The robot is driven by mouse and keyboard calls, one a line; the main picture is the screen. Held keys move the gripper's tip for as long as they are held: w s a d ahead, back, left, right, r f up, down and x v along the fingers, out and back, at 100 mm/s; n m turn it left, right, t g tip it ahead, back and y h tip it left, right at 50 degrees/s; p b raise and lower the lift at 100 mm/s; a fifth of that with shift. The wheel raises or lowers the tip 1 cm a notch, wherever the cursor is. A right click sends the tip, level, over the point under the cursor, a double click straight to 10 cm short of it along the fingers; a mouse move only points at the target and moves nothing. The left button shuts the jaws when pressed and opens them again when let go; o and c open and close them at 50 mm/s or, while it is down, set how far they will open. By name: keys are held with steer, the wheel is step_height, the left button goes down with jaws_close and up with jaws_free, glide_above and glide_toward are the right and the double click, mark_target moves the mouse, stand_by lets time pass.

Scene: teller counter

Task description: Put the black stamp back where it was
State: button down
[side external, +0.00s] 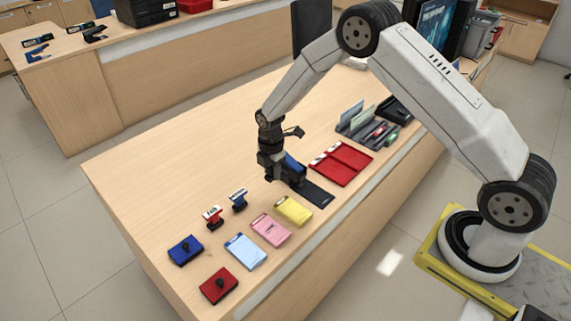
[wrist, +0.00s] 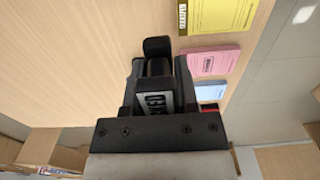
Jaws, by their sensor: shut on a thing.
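My gripper (side external: 272,176) is shut on the black stamp (wrist: 157,102), low over the wooden counter in the side view. In the wrist view the stamp sits between the two black fingers, with a pale lettered label facing the camera. In the side view the fingers mostly hide the stamp, and I cannot tell whether its base touches the counter. A red-fronted stamp (side external: 212,216) and a blue-fronted stamp (side external: 238,200) stand upright to the left of my gripper, in a slanting row. A dark blue and black block (side external: 293,168) is just right of my gripper.
A flat black piece (side external: 316,193) lies right of the block, near a red tray (side external: 349,157). Yellow (side external: 294,210), pink (side external: 270,230) and light blue (side external: 245,251) pads lie in front. Blue (side external: 179,252) and red (side external: 212,290) ink pads lie front left. The counter's left back is clear.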

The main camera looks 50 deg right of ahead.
glide_above(262, 191)
steer(key=shift+s+f, duration=0.15)
steer(key=shift+f, duration=1.25)
steer(key=shift+s+f, duration=0.15)
steer(key=shift+f, duration=1.25)
steer(key=shift+w+f, duration=0.25)
steer(key=shift+f, duration=1.45)
steer(key=shift+f, duration=0.15)
steer(key=shift+c, duration=1.8)
jaws_free()
step_height(262, 191, up, 12)
